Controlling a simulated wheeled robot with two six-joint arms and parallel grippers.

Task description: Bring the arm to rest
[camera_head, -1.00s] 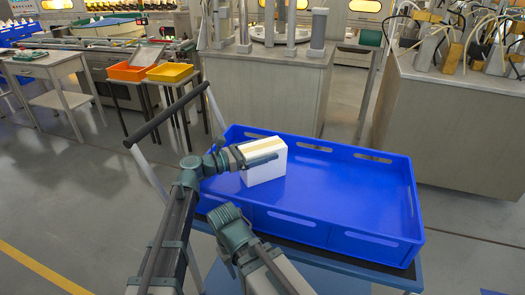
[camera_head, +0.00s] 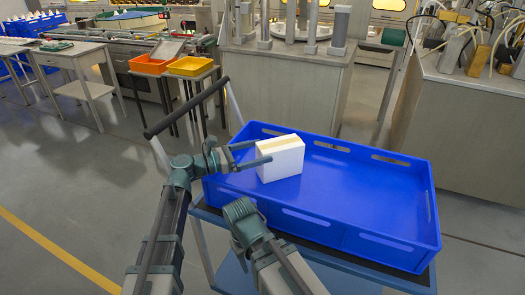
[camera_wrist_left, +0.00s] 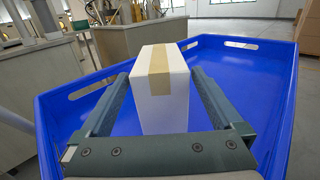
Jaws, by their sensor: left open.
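A white box (camera_head: 282,161) with a tan tape strip stands upright in the left part of a blue crate (camera_head: 360,233). My left gripper (camera_head: 262,152) is at the crate's left side with its fingers pointing at the box. It is open and empty. In the left wrist view the fingers (camera_wrist_left: 158,76) are spread, one to each side of the white box (camera_wrist_left: 165,103), with gaps between. The tips are near the box's end. My right gripper is not in view; only a folded part of another arm shows in front of the crate.
The crate stands on a blue cart (camera_head: 335,277) with a dark handle bar (camera_head: 187,107) at the left. Orange (camera_head: 150,65) and yellow (camera_head: 191,66) trays sit on small stands behind. Grey cabinets stand behind and to the right. The floor at left is clear.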

